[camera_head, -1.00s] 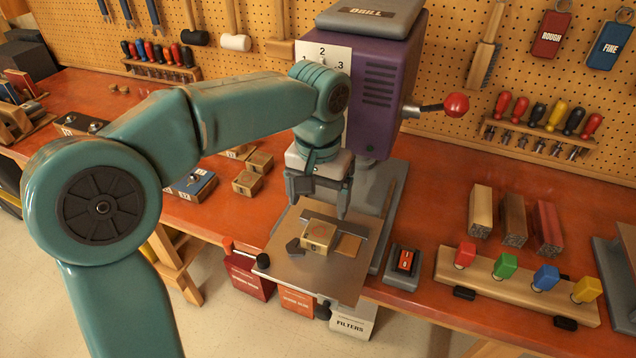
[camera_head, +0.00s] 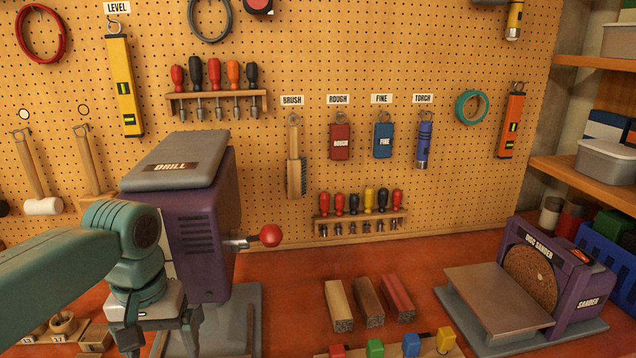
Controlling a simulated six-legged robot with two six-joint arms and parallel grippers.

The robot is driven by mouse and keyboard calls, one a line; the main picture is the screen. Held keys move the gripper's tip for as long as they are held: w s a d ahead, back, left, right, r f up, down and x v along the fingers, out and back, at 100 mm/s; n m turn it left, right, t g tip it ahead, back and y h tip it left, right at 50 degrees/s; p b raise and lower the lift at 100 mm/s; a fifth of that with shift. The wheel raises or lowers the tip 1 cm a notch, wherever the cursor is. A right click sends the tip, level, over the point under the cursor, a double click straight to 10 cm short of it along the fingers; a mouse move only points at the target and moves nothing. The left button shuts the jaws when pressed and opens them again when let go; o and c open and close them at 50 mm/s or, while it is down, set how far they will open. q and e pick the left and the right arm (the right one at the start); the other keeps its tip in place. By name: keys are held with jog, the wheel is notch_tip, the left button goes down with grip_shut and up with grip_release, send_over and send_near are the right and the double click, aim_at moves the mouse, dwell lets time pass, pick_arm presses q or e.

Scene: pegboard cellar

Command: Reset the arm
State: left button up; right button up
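My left arm, teal, comes in from the left edge. Its gripper (camera_head: 158,338) hangs down in front of the purple drill press (camera_head: 203,230), near the bottom edge of the picture. Its two fingers are spread apart, and no object shows between them. The fingertips and what lies below them are cut off by the picture's edge. My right arm and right gripper are not in view.
The drill's red-knobbed lever (camera_head: 270,236) sticks out to its right. Three bars (camera_head: 369,300) lie on the red bench, with coloured pegs (camera_head: 411,344) in front. A disc sander (camera_head: 545,285) stands at right. Tools hang on the pegboard (camera_head: 300,60) behind.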

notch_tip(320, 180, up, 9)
jog(key=p, duration=0.7)
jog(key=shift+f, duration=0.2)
